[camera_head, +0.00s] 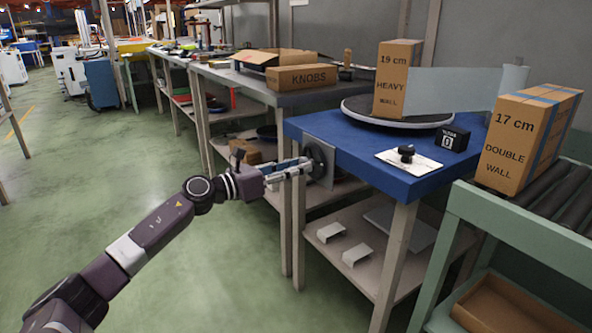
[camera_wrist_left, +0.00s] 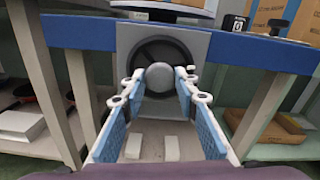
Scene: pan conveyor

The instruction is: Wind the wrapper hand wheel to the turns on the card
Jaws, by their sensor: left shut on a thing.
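The hand wheel (camera_head: 319,157) is a dark ring on a grey plate at the end of the blue wrapper table (camera_head: 345,148). In the left wrist view the wheel (camera_wrist_left: 151,50) faces me, with a round grey knob (camera_wrist_left: 160,74) in front. My left gripper (camera_head: 306,167) reaches the wheel from the left. Its fingers (camera_wrist_left: 160,84) are shut on the knob, one on each side. A white card (camera_head: 425,164) lies on the table under a small black knobbed weight (camera_head: 405,152); its writing is unreadable here. A black turns counter (camera_head: 452,138) shows 0. My right gripper is out of view.
A "19 cm heavy wall" box (camera_head: 392,80) stands on the round turntable (camera_head: 357,110), with translucent film (camera_head: 450,90) beside it. A "17 cm double wall" box (camera_head: 520,140) stands on the roller conveyor at right. A shelf (camera_head: 325,222) lies below the table.

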